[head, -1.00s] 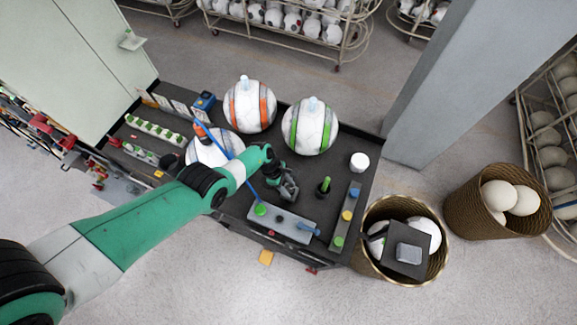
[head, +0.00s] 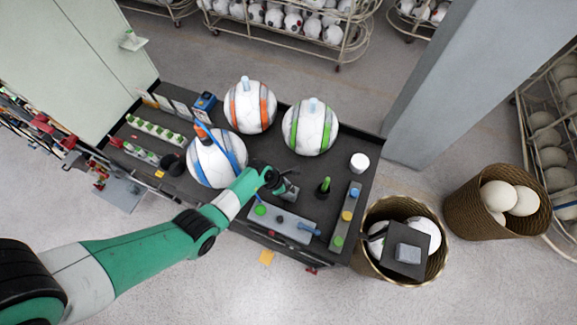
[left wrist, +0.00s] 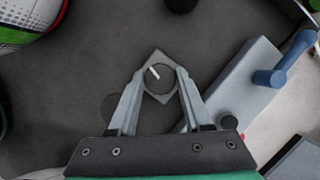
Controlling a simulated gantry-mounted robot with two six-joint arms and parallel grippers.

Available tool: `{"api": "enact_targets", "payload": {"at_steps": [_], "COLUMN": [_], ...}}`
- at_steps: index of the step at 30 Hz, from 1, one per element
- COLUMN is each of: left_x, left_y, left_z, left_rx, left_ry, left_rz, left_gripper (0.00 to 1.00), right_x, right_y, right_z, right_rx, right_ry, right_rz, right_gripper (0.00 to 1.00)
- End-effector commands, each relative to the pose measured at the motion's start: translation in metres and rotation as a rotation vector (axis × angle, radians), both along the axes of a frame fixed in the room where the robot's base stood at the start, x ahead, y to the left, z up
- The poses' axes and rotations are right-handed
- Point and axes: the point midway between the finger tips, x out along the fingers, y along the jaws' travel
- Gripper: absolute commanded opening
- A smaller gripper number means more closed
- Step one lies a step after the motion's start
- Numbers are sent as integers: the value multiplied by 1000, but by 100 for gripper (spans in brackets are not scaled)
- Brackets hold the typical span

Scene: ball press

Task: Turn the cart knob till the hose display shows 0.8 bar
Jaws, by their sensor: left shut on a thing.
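In the left wrist view a dark round knob (left wrist: 161,82) with a white pointer line sits on a grey diamond-shaped piece. The line points to the upper left. My left gripper (left wrist: 160,80) is shut on the knob, one finger on each side. In the head view my left gripper (head: 288,190) is low over the cart top (head: 300,172), and the knob cannot be made out there. A thin blue hose (head: 222,148) runs beside the blue-striped ball (head: 207,170). I cannot read any pressure figure in these views.
An orange-striped ball (head: 250,108) and a green-striped ball (head: 310,128) stand behind my gripper. A grey bar with a green button and a blue handle (head: 284,222) lies in front. A white cylinder (head: 359,162) stands at right. Wicker baskets (head: 455,205) stand beyond the cart.

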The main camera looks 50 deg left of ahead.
Motion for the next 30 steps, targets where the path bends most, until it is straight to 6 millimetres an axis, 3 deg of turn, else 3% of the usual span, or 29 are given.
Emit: {"api": "enact_targets", "payload": {"at_steps": [13, 14, 18, 30], "left_x": [-1, -1, -1, 5], "left_y": [1, 1, 0, -7], "left_z": [-2, -2, -2, 1], "left_rx": [0, 0, 0, -1], "left_ry": [1, 1, 1, -1], "left_rz": [11, 11, 11, -10], "left_gripper": [0, 54, 79, 79], "right_x": [0, 0, 0, 0], "right_y": [0, 0, 0, 0], "right_z": [-1, -1, -1, 0], "right_rx": [0, 0, 0, 0], "right_ry": [0, 0, 0, 0], "right_rz": [0, 0, 0, 0], "right_gripper": [0, 0, 0, 0]}}
